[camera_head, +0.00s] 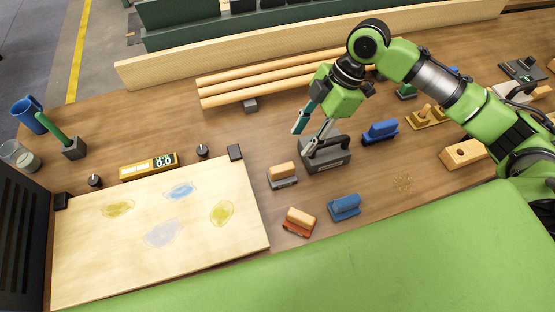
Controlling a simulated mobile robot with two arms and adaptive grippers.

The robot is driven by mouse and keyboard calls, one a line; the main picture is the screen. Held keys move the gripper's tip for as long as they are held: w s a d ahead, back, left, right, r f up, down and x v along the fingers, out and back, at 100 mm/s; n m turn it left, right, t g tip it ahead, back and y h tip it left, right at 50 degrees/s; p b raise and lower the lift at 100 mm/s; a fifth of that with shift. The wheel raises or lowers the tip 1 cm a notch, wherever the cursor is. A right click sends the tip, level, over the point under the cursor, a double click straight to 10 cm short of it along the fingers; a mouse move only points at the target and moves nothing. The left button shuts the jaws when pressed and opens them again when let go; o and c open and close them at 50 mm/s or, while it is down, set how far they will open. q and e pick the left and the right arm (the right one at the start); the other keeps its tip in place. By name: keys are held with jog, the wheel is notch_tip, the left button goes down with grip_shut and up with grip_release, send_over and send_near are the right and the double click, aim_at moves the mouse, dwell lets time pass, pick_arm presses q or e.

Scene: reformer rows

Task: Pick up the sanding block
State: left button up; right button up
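Several small blocks with handles stand on the wooden bench; I cannot tell for sure which is the sanding block. One has a wooden top on a grey base (283,175), one a wooden top on an orange-red base (299,222), and one is all blue (345,207). A dark grey tool with a handle (325,155) stands behind them. My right gripper (309,134) points down at this grey tool, its fingers apart with nothing seen between them. One fingertip overlaps the tool's handle in the picture; I cannot tell whether they touch. My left gripper is not in view.
A pale board (150,230) with coloured patches lies at the left. A yellow level-like gauge (149,166) and dark knobs sit behind it. Wooden dowels (270,80) lie at the back. A blue plane-like tool (380,131) and a wooden block (463,154) stand to the right.

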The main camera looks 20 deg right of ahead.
aim_at(284, 167)
jog(key=x, duration=0.2)
jog(key=p+x, duration=0.1)
jog(key=x, duration=0.4)
jog(key=shift+s+a+f, duration=0.2)
jog(key=shift+s+f, duration=0.15)
jog(key=shift+s, duration=0.05)
jog(key=shift+w+a+f+p, duration=0.1)
jog(key=shift+f+p, duration=0.1)
jog(key=shift+p, duration=0.1)
jog(key=shift+a+f, duration=0.2)
jog(key=shift+f, duration=0.05)
jog(key=p+x, duration=0.2)
jog(key=x, duration=0.1)
jog(key=shift+w+a+f, duration=0.1)
jog(key=shift+a+f, duration=0.1)
jog(key=shift+w+a+f, duration=0.1)
jog(key=shift+a+f, duration=0.05)
jog(key=shift+f, duration=0.3)
grip_shut()
